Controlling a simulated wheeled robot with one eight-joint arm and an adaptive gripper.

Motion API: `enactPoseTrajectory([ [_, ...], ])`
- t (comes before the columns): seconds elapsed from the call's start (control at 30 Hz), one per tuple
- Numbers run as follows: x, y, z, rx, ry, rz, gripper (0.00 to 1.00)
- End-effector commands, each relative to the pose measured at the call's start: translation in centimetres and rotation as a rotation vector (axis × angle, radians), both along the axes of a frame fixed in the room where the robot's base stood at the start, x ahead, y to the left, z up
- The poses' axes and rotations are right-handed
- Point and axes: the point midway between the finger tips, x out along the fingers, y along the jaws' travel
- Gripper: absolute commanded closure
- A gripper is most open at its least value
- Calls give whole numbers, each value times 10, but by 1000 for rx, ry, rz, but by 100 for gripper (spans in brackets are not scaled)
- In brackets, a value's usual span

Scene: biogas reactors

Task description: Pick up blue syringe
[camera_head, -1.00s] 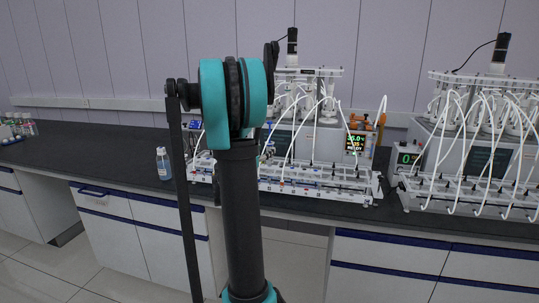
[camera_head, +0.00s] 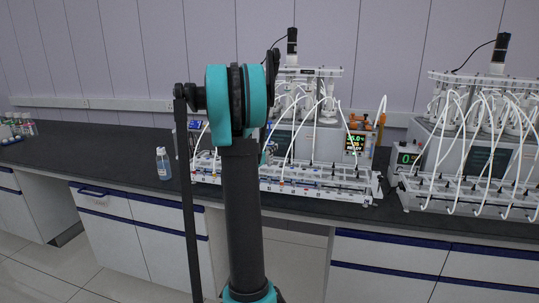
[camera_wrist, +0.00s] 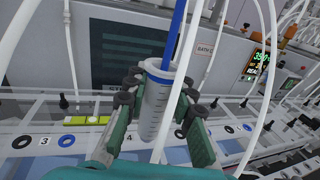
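The blue syringe (camera_wrist: 158,105) shows in the wrist view as a clear, graduated barrel with a blue plunger rod (camera_wrist: 175,35) rising from its top. It leans slightly in the picture. My gripper (camera_wrist: 161,85) has one green-and-black finger on each side of the barrel. The fingertips are close to the upper barrel. I cannot tell whether they touch it or leave a small gap. The barrel's lower end is above or at the numbered rack (camera_wrist: 30,115); contact there is unclear. In the head view my arm hides the gripper and the syringe.
White tubes hang close around the gripper. Behind it stands a reactor unit with a dark panel (camera_wrist: 125,55) and a lit display (camera_head: 355,144). A second reactor (camera_head: 470,150) stands to the right. A clear bottle (camera_head: 163,165) stands left; the dark bench (camera_head: 90,150) beyond is mostly free.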

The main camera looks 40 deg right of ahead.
Motion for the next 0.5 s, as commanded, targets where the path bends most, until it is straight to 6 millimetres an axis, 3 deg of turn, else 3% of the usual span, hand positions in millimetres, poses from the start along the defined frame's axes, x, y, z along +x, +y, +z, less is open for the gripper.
enactPoseTrajectory([
  [0.13,0,0,0,0,0,0,100],
  [0.5,0,0,4,0,0,0,100],
])
